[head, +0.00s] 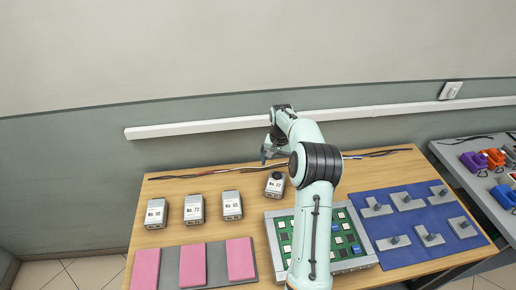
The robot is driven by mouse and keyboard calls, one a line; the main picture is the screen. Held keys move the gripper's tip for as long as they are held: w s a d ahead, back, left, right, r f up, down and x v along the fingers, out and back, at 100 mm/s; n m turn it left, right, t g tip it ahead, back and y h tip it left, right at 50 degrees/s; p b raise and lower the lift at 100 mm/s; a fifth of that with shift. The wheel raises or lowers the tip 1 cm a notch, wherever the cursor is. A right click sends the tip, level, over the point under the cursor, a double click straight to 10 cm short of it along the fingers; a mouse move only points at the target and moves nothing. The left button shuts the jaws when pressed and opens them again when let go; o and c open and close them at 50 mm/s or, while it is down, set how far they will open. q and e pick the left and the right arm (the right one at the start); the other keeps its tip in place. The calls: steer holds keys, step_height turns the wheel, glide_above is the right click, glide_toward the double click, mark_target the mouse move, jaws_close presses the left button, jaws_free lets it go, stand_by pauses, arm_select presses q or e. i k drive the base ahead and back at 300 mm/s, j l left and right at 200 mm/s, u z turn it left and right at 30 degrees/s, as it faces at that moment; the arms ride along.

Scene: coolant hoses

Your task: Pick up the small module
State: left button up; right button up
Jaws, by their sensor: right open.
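Several small grey modules with pale labelled tops stand in a row on the wooden table: one at the far left (156,212), one beside it (194,208), a third (232,205), and one at the right end (275,184), slightly farther back. My right gripper (272,156) is open, just behind and above this module in the picture. My own arm hides part of it, and I see no module between its fingers. My left gripper is not in view.
Pink blocks (240,258) lie on a grey mat at the front left. A tray with a green circuit board (345,240) sits partly behind my arm. A blue mat (400,222) holds several grey plates with knobs. Cables (205,172) run along the table's back.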

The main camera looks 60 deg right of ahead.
mark_target(231, 202)
steer(key=k+j, duration=0.1)
steer(key=j, duration=0.3)
steer(key=k+j, duration=0.15)
steer(key=j, duration=0.3)
steer(key=k+j, duration=0.1)
steer(key=j, duration=0.3)
steer(key=k+j, duration=0.1)
steer(key=j, duration=0.3)
steer(key=k+j, duration=0.1)
steer(key=j, duration=0.3)
